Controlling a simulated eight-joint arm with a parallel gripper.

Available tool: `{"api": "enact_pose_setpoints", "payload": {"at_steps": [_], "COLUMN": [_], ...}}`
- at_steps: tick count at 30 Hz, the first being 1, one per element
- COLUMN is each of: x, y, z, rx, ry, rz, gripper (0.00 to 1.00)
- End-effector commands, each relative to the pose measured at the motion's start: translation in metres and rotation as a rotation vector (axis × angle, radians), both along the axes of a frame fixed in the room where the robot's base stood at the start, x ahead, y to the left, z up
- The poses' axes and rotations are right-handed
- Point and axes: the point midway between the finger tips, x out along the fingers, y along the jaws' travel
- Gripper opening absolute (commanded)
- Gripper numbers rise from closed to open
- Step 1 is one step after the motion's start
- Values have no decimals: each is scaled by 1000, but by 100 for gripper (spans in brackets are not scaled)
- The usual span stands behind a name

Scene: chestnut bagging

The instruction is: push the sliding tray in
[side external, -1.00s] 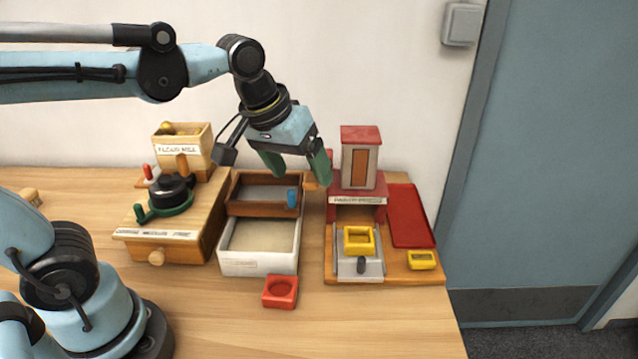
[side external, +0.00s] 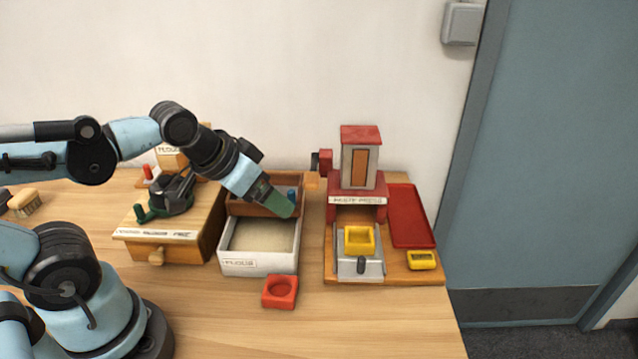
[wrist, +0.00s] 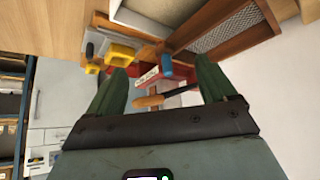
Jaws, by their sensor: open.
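The grey sliding tray (side external: 346,268) sticks out of the front of the red press (side external: 357,209). The grey tray (wrist: 97,39) and yellow mould (wrist: 120,53) also show there, beyond the left finger.
The brown sieve box (side external: 240,208) with a blue knob stands behind the white flour box (side external: 258,263). A red mould (side external: 280,291) lies in front. A small yellow piece (side external: 422,260) and a red tray (side external: 408,215) lie right of the press. The table before the press is clear.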

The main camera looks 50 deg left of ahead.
Motion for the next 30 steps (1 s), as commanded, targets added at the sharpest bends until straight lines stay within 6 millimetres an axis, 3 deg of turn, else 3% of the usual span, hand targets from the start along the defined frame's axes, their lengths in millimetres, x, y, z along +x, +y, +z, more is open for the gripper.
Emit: {"api": "enact_pose_setpoints", "payload": {"at_steps": [14, 19, 23, 30], "x": [0, 0, 0, 0], "y": [0, 0, 0, 0], "z": [0, 3, 18, 61], "rx": [-1, -1, -1, -1], "ry": [1, 0, 0, 1], "rz": [1, 1, 1, 1], "gripper": [84, 63, 43, 42]}}
